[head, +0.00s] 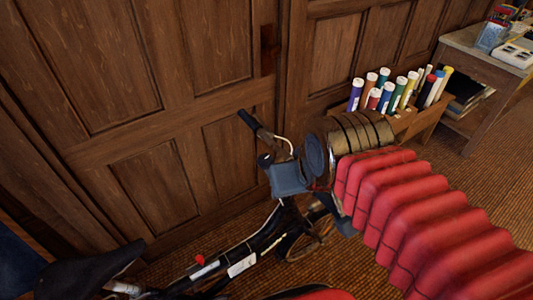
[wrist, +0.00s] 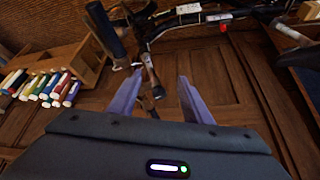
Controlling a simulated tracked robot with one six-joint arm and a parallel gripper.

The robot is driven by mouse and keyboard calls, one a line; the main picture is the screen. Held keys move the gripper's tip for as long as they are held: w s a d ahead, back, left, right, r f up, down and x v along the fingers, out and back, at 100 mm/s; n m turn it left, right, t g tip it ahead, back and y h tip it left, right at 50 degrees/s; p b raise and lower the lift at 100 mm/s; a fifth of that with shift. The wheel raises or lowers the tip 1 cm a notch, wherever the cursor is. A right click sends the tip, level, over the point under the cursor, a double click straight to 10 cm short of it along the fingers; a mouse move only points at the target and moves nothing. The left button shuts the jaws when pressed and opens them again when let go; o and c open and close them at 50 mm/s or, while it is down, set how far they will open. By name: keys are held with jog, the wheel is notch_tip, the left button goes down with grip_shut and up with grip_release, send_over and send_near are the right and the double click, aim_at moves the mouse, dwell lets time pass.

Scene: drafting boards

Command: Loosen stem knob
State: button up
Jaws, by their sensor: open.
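A dark folding-type bicycle stands by the panelled wall. Its black frame (head: 238,252) runs along the bottom of the head view, and also across the top of the wrist view (wrist: 190,22). A small red part (head: 200,259) sits on the frame; it also shows in the wrist view (wrist: 223,27). I cannot pick out the stem knob.
A side table (head: 463,42) with supplies stands farther right. The saddle (head: 90,270) is at the lower left. The wooden panelling (head: 190,90) stands close behind the bicycle.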

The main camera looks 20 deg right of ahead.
jog(key=shift+o, duration=0.7)
jog(key=shift+w+a+r, duration=0.15)
jog(key=shift+w+r, duration=0.15)
jog(key=shift+w, duration=0.05)
jog(key=w+r+m+g, duration=0.1)
jog(key=w+m, duration=0.1)
jog(key=w+r+m+g, duration=0.1)
jog(key=w+r+m, duration=0.1)
jog(key=w, duration=0.1)
jog(key=w+r+m+g, duration=0.1)
jog(key=w+m, duration=0.1)
jog(key=w, duration=0.1)
jog(key=shift+w+a+r, duration=0.1)
jog(key=shift+a+r, duration=0.15)
jog(key=m+g, duration=0.3)
jog(key=m, duration=0.4)
send_over(265, 157)
jog(key=shift+w+a+r, duration=0.2)
jog(key=shift+w+r, duration=0.05)
jog(key=shift+r, duration=0.05)
jog(key=shift+f+n, duration=0.15)
jog(key=shift+n, duration=0.15)
jog(key=f, duration=1.3)
jog(key=shift+s+d+f, duration=0.2)
jog(key=shift+s+f, duration=0.05)
jog(key=shift+s, duration=0.1)
jog(key=shift+c, duration=0.3)
jog(key=c, duration=0.9)
jog(key=shift+d, duration=0.15)
jog(key=shift+c, duration=0.5)
